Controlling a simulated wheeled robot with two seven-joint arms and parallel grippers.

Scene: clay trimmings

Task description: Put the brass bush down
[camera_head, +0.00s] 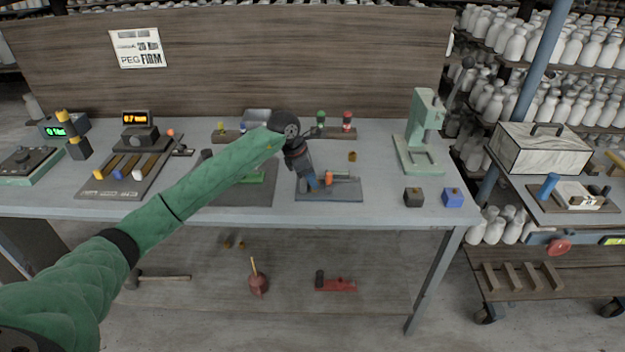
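A small brass-coloured cylinder (352,156), which looks like the brass bush, stands on the grey table to the right of my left gripper and behind the dark plate (343,193). My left gripper (314,184) points down over the left part of that plate, beside a small orange piece (329,178). The gripper is apart from the brass cylinder. Its fingertips are small and dark, and I cannot tell whether they are open or hold something. My green-sleeved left arm hides part of the table's middle. My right gripper is not in view.
A pale green press (419,135) stands at the table's right, with a black block (413,197) and a blue block (453,197) in front. A rack with red and green pegs (335,131) stands behind. Table (385,165) is clear between the plate and press.

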